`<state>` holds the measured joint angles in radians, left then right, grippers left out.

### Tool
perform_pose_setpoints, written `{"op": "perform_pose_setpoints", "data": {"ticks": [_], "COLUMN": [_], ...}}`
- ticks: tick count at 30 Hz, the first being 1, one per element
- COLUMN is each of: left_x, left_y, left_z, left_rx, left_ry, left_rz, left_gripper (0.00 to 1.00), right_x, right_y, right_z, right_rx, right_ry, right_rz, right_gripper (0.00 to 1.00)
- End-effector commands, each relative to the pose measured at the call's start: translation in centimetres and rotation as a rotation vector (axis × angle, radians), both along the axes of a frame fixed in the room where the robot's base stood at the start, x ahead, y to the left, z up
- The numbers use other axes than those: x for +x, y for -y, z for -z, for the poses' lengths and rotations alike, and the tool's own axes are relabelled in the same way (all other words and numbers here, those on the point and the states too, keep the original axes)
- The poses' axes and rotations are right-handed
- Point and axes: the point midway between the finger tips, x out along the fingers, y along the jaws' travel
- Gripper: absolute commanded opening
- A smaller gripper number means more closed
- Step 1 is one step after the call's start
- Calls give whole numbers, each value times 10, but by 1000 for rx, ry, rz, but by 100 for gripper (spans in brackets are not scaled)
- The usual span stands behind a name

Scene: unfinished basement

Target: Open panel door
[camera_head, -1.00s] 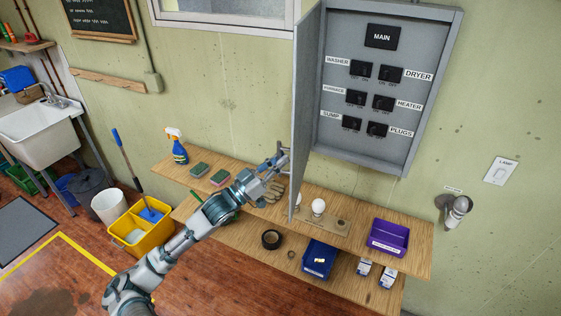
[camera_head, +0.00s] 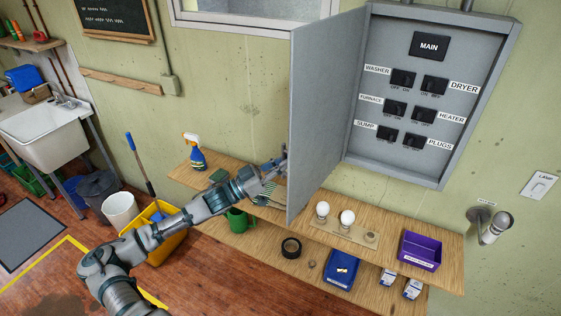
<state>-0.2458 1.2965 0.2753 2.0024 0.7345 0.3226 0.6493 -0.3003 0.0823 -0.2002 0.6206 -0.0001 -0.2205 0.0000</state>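The grey electrical panel (camera_head: 470,130) is on the wall at the upper right, with its switches exposed. Its panel door (camera_head: 325,110) stands open, swung out to the left from the panel's left side, and its broad flat face shows. My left gripper (camera_head: 279,165) is at the door's outer free edge, low down. Its fingers are small and partly hidden by the door, so I cannot tell whether they touch it or are open or shut. My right gripper is not in view.
A wooden shelf (camera_head: 440,262) runs below the panel. It bears a spray bottle (camera_head: 196,155), light bulbs (camera_head: 347,219) and a purple bin (camera_head: 420,251). A yellow mop bucket (camera_head: 165,245) stands on the floor left of the shelf.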

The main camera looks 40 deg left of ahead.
Motion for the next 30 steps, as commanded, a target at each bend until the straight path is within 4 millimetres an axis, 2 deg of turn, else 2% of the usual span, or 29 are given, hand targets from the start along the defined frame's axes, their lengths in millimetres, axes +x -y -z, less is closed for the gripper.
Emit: {"op": "perform_pose_setpoints", "data": {"ticks": [5,6,9,22,30], "left_x": [1,1,1,-3,-24], "left_y": [-4,-4,-5,-6,-20], "left_z": [0,0,1,3,16], "left_rx": [-1,-2,-2,-3,-7], "left_ry": [2,1,1,0,-4], "left_rz": [-3,-3,-3,-1,-3], "left_gripper": [0,16,37,37,37], "right_x": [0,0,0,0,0], "right_y": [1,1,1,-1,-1], "right_z": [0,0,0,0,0], "right_rx": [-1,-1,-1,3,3], "right_ry": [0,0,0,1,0], "right_rz": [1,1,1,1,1], "right_gripper": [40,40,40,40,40]}}
